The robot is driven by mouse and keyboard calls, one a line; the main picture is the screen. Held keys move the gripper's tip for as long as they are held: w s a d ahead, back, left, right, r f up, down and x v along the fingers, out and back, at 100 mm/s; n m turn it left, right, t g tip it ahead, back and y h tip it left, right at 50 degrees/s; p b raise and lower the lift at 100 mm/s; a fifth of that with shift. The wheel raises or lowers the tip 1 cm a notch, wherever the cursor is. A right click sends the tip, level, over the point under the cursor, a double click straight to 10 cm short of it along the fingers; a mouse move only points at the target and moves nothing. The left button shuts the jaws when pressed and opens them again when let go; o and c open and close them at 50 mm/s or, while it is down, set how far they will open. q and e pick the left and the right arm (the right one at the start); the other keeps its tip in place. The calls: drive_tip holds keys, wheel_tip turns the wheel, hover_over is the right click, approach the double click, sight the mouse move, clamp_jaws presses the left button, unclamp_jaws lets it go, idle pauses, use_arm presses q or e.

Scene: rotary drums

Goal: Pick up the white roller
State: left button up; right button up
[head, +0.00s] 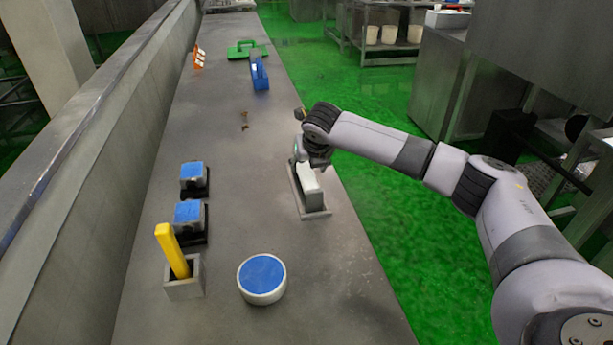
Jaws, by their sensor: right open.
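The white roller (311,184) appears as a long pale piece in a narrow grey tray (318,215) near the right edge of the metal table. My right gripper (306,166) is open at the far end of the white roller, right above or around it. I cannot tell whether the fingers touch it. The wrist and fingers hide the far end of the roller and part of the tray. My left gripper is out of view.
A round white piece with a blue top (262,276) stands at the front. A yellow bar (172,250) leans in a grey holder (184,289). Two blue-topped blocks sit at left. Blue, green and orange items lie farther back. The table's middle is mostly clear.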

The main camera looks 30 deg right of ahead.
sight(306, 170)
drive_tip(key=shift+p+x, duration=0.4)
drive_tip(key=shift+x, duration=2.35)
drive_tip(key=shift+s+f, duration=0.1)
drive_tip(key=shift+s, duration=0.1)
clamp_jaws()
